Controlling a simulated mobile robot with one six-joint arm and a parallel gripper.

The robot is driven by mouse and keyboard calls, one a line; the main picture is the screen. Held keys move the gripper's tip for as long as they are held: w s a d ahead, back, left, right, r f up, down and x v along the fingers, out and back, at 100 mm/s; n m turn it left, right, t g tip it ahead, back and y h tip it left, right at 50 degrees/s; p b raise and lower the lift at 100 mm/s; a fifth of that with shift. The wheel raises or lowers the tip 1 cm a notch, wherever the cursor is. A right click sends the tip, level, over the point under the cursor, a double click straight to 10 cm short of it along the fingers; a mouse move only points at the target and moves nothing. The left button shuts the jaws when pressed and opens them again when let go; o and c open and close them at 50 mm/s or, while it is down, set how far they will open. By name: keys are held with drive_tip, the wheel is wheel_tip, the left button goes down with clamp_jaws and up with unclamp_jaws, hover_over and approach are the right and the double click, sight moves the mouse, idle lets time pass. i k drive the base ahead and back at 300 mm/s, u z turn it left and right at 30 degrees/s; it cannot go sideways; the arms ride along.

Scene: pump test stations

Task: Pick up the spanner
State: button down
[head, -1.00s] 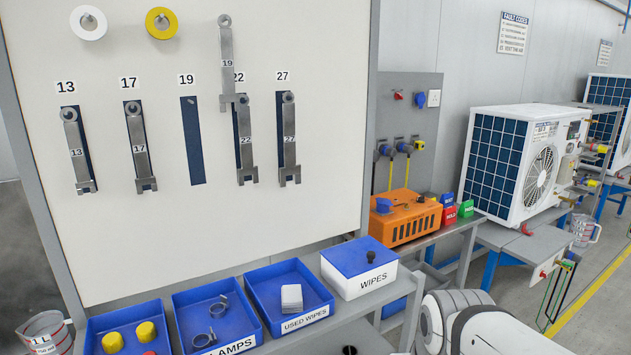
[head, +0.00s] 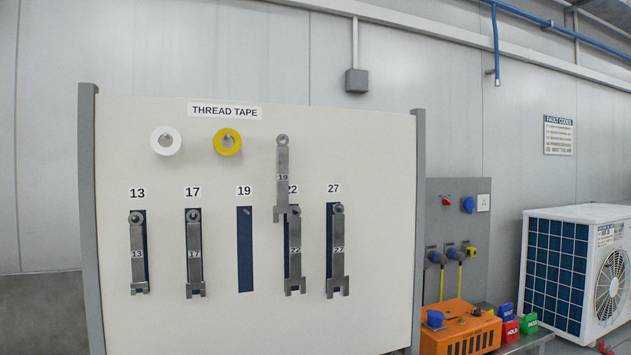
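Several grey spanners hang on a white tool board (head: 375,150) in the head view. The spanner marked 19 (head: 283,165) hangs higher than the others, above the 22 column, and its lower jaw overlaps the top of the spanner marked 22 (head: 295,262). The dark blue outline under label 19 (head: 245,250) is bare. Spanners marked 13 (head: 137,265), 17 (head: 194,265) and 27 (head: 338,262) hang over their own outlines. My gripper is not in view.
White and yellow tape rolls (head: 227,142) hang above the spanners. The space before the board looks clear.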

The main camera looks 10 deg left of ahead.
sight(283, 206)
drive_tip(key=z, duration=2.15)
drive_tip(key=k, duration=1.95)
drive_tip(key=u, duration=1.05)
drive_tip(key=i, duration=1)
drive_tip(key=u, duration=0.1)
